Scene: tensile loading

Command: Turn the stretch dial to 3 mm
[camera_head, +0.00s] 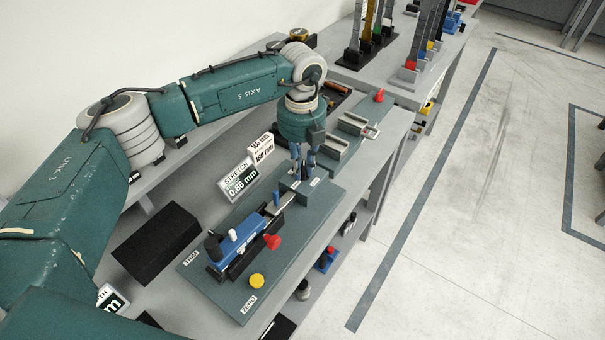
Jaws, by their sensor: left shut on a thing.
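The stretch display (239,182) stands behind the tensile rig and reads 0.66 mm. The rig's dark green base plate (211,282) carries a blue carriage (236,239), a red knob (272,241) and a yellow ZERO button (257,281). My left arm reaches in from the left. My left gripper (301,174) points down at the grey block (312,184) on the plate's far end. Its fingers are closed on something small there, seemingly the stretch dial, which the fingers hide. My right gripper is out of view.
A black block (156,243) lies left of the plate. A grey vise-like fixture (340,139) and a red knob (379,96) lie beyond. The bench edge runs along the right, with open floor past it.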

